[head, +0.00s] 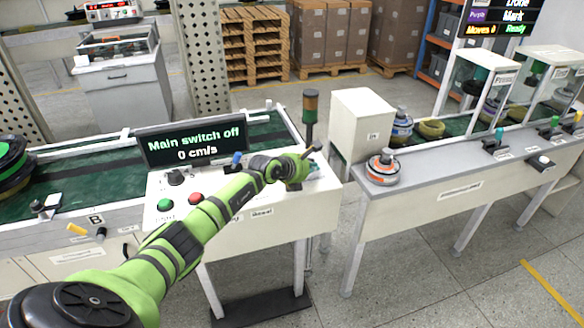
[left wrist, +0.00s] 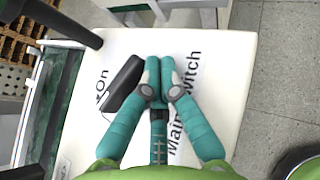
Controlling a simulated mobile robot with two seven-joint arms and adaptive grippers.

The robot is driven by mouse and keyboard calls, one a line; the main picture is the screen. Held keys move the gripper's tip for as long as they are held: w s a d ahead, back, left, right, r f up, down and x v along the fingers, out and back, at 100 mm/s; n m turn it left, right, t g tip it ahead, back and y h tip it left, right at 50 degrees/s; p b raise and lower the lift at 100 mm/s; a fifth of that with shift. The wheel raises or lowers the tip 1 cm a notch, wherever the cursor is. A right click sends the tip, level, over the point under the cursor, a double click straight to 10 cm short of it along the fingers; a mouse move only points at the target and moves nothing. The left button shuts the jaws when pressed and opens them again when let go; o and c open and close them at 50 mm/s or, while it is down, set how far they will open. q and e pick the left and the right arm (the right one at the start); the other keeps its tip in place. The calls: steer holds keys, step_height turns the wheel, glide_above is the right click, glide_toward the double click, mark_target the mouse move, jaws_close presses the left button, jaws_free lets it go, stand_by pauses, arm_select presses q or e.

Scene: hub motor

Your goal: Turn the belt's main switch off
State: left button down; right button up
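The belt's control panel (head: 282,218) is a white box whose display (head: 192,145) reads "Main switch off" and "0 cm/s". My left arm reaches across it, with the left gripper (head: 304,166) over its right end. In the left wrist view the left gripper (left wrist: 160,78) has its teal fingers together, with nothing visible between them. The black main switch handle (left wrist: 122,84) lies just left of the fingertips, slanted across the white top; whether they touch is unclear. "On" and "Main Switch" are printed there. In the head view the gripper largely hides the switch. My right gripper is not in view.
The panel also has a green button (head: 165,205), a red button (head: 195,198) and a dark knob (head: 176,178). A signal lamp post (head: 310,108) stands behind the gripper. A grey bench (head: 440,190) with hub parts stands right, across a floor gap.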

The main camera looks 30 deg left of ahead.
arm_select(q)
steer(key=shift+w+d+b, duration=0.2)
steer(key=shift+w+b, duration=0.15)
steer(key=shift+w, duration=0.25)
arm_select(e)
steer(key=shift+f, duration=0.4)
arm_select(q)
steer(key=shift+w, duration=0.15)
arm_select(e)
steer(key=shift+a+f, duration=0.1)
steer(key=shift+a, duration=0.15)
arm_select(q)
steer(key=shift+f, duration=0.1)
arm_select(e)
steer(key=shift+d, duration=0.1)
